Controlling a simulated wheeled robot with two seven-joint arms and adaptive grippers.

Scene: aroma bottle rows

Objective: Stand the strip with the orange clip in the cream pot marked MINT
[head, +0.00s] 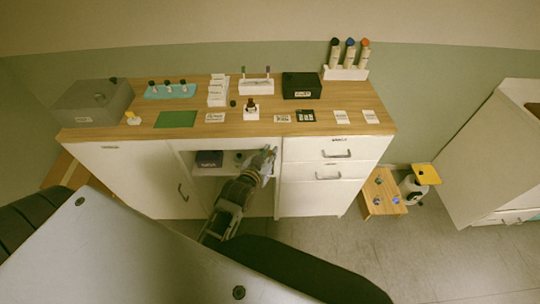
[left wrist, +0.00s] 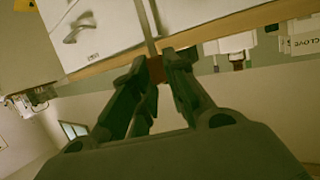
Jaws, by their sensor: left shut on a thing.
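My left gripper (head: 268,152) is in front of the cabinet's open middle bay, below the top's front edge. In the left wrist view its fingers (left wrist: 157,60) are closed on a small reddish-brown piece (left wrist: 155,71), which looks like the orange clip in dim light. A thin grey line runs up from the fingertips; I cannot tell whether it is the strip or a cabinet edge. No MINT marking is readable. A white holder (head: 257,86) at the back of the top has upright strips with green and purple ends. My right gripper is not in view.
A small white stand with a dark bottle (head: 251,108), several cards and a green mat (head: 176,119) lie near the front. A black box (head: 301,86), a grey box (head: 97,102) and a bottle rack (head: 345,73) stand behind. A low wooden stool (head: 372,207) is at right.

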